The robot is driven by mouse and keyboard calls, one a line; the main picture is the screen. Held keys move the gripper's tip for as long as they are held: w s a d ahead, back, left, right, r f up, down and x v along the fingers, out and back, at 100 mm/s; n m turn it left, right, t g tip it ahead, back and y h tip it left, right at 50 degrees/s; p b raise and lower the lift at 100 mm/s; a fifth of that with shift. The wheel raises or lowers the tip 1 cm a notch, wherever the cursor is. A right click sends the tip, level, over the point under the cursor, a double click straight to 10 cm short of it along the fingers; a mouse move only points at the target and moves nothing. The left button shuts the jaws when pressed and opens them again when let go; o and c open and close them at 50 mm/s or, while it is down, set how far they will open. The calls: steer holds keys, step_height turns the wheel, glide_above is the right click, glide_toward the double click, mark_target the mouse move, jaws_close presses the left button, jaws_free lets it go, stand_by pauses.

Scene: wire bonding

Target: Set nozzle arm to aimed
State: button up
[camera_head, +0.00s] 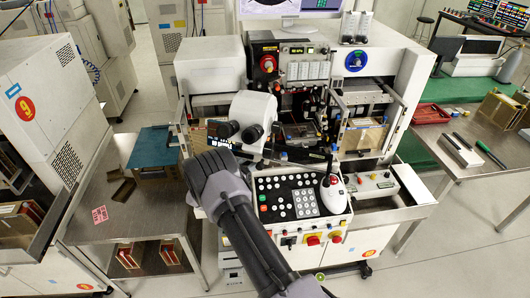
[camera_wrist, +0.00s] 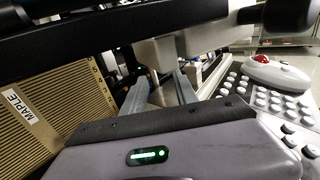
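The wire bonder (camera_head: 300,100) stands in the middle of the head view, with a white microscope head (camera_head: 250,112) and its dark eyepieces at the front. I cannot single out the nozzle arm for sure among the small dark parts in the machine's work area (camera_head: 312,128). My gripper (camera_wrist: 160,82) shows in the wrist view as two grey fingers set apart, with nothing clearly held between them. It is under a dark bar of the machine, near a pale machine part. In the head view my dark arm reaches to the left of the microscope and hides the gripper.
A gold slotted magazine (camera_wrist: 50,105) labelled MAPLE stands close on the left of my fingers. A steel side table (camera_head: 150,205) stands at left, another at right.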

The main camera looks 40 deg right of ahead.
steer(key=shift+w+d, duration=0.15)
steer(key=shift+d, duration=1)
steer(key=shift+w+d, duration=0.15)
steer(key=shift+d, duration=1)
